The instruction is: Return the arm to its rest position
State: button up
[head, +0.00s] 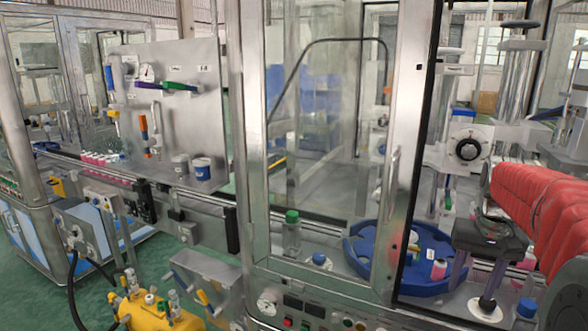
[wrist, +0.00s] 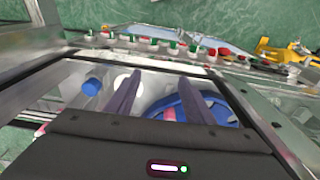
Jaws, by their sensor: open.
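My gripper (head: 473,286) is at the right of the head view, at the end of my red-sleeved arm, with its fingers pointing down inside the crimping machine's open doorway. Its two dark fingers are apart. The wrist view also shows my gripper (wrist: 160,80) open, with nothing clasped between the fingers. A blue star wheel (head: 372,256) lies just left of the fingers in the head view and partly behind them in the wrist view. A pink can (head: 438,269) stands at the wheel, beside the left finger; whether they touch cannot be told.
A steel door frame (head: 408,140) stands close left of my arm. A gauge block (head: 468,148) and steel columns stand behind the gripper. A blue-topped part (head: 526,308) is low at the right. A green-capped bottle (head: 291,232) stands behind the glass. The control panel (head: 310,308) runs along the front.

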jog(key=s+a+f+n+t, duration=0.3)
jog(key=s+a+n+t, duration=0.1)
jog(key=s+a, duration=1.5)
jog(key=shift+a+n+t, duration=0.3)
jog(key=shift+a+n, duration=0.2)
jog(key=shift+a, duration=1.2)
